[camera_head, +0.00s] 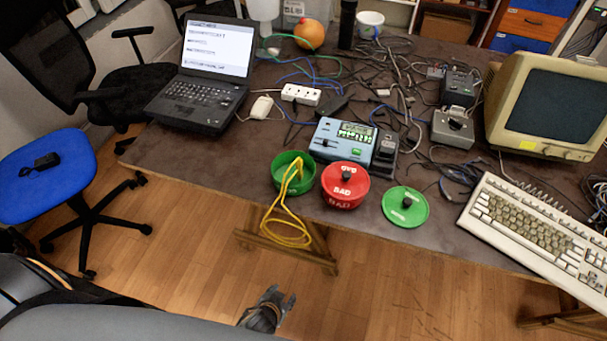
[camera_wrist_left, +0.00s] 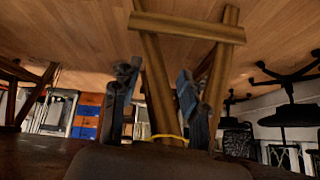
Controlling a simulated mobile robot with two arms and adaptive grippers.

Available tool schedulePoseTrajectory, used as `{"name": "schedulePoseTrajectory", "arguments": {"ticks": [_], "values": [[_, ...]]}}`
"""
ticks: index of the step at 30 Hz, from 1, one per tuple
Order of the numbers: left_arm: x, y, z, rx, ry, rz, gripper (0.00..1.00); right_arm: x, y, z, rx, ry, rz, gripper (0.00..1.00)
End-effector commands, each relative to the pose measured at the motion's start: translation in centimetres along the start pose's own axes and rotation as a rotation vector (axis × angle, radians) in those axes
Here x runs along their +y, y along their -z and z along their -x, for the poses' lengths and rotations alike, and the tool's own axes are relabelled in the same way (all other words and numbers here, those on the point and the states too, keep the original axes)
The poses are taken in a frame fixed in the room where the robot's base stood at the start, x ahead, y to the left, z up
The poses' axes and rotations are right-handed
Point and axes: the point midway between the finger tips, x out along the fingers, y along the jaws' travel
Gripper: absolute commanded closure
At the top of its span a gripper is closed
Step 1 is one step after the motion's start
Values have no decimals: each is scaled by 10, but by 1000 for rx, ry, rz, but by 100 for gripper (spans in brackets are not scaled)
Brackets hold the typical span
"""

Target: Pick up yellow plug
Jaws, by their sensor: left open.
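A yellow cable (camera_head: 287,225) hangs from a green container (camera_head: 278,190) over the table's front edge in a loose loop. Its upper end lies in the container, and I cannot make out the plug itself clearly. My left gripper (camera_head: 277,300) is open and empty, below and in front of the table edge, apart from the cable loop above it. In the left wrist view the two fingers (camera_wrist_left: 157,95) stand apart, with a bit of the yellow cable (camera_wrist_left: 168,137) low between them. My right gripper is not in view.
A red container marked BAD (camera_head: 345,186) and a green lid (camera_head: 405,206) stand beside the green container. A blue tester (camera_head: 343,140) is behind them. A laptop (camera_head: 205,80) is at left, a keyboard (camera_head: 535,232) at right. A wooden table support (camera_head: 290,250) is behind the cable.

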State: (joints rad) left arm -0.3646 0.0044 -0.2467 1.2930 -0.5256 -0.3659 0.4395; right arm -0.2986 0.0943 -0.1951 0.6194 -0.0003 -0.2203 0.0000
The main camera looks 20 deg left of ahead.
Motion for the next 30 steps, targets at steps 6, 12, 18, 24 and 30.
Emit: {"name": "schedulePoseTrajectory", "arguments": {"ticks": [6,12,18,24,30], "values": [[-15,178,55,443,131,122,57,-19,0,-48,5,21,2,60],[-42,255,126,689,211,224,57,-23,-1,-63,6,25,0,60],[-56,284,156,783,242,264,57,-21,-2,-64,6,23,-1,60],[-69,312,134,788,244,263,57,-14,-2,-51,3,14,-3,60],[-79,332,109,785,243,265,57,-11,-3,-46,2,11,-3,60]]}}
